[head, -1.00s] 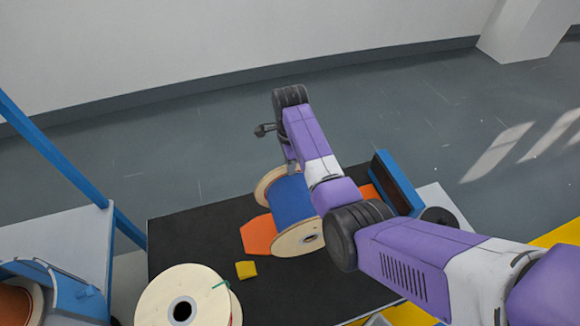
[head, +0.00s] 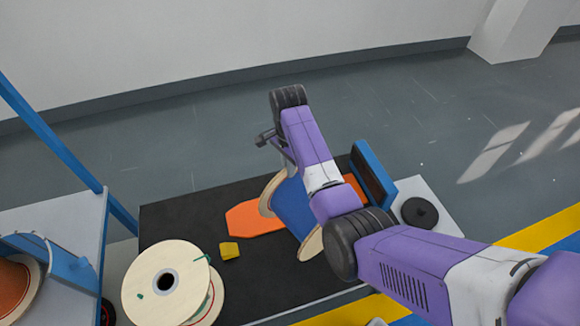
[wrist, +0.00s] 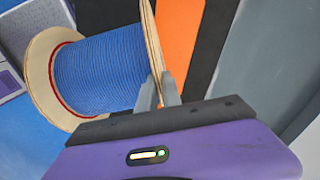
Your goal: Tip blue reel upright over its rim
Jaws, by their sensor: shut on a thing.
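The blue reel (head: 292,208) has a blue winding between two pale wooden flanges and sits tilted over the orange pad in the head view, partly behind my arm. In the wrist view the blue reel (wrist: 105,72) lies left of centre, one flange at left and the other nearly edge-on. My gripper (wrist: 160,92) is shut on the rim of that edge-on flange, its two grey fingers either side of it. In the head view my arm largely hides the grip. Whether the lower rim touches the pad is hard to tell.
The orange pad (head: 250,219) lies on a black table (head: 185,215). A yellow block (head: 229,250) and another pale reel (head: 150,262) stand to the left. A blue bracket (head: 370,170) and a black disc (head: 419,212) are at right. A blue-framed machine (head: 75,262) is far left.

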